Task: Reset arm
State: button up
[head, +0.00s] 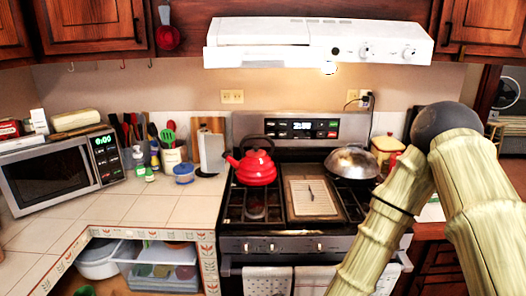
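My arm (480,210) shows at the right of the head view, with pale bamboo-like links and a dark round elbow joint. It is bent: one link rises from the lower right to the elbow, and the other slopes down and left, leaving the picture at the bottom in front of the stove. My gripper is below the picture and not in view. Whether it holds anything cannot be seen.
A stove (270,246) bears a red kettle (256,168), a griddle (312,197) and a covered pan (352,162). A white hood (300,42) hangs above. A microwave (45,178) and utensils (168,137) stand left. The tiled counter's front (130,208) is clear.

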jog(key=s+d+f+n+g+h, duration=0.1)
jog(key=s+d+f+n+g, duration=0.2)
jog(key=s+d+f, duration=0.3)
jog(key=s+d+f+n+g+h, duration=0.1)
jog(key=s+d+f+n+g, duration=0.2)
jog(key=s, duration=0.9)
jog(key=s+d+f+n+g+h, duration=0.1)
jog(key=s+d+f+n+g, duration=0.1)
jog(key=s+d+f+n, duration=0.3)
jog(key=s+d+f, duration=0.3)
jog(key=s+d, duration=0.1)
jog(key=shift+s+f+n+g+h, duration=0.3)
jog(key=shift+s+f+g, duration=0.05)
jog(key=shift+f+g, duration=0.05)
jog(key=shift+c, duration=0.2)
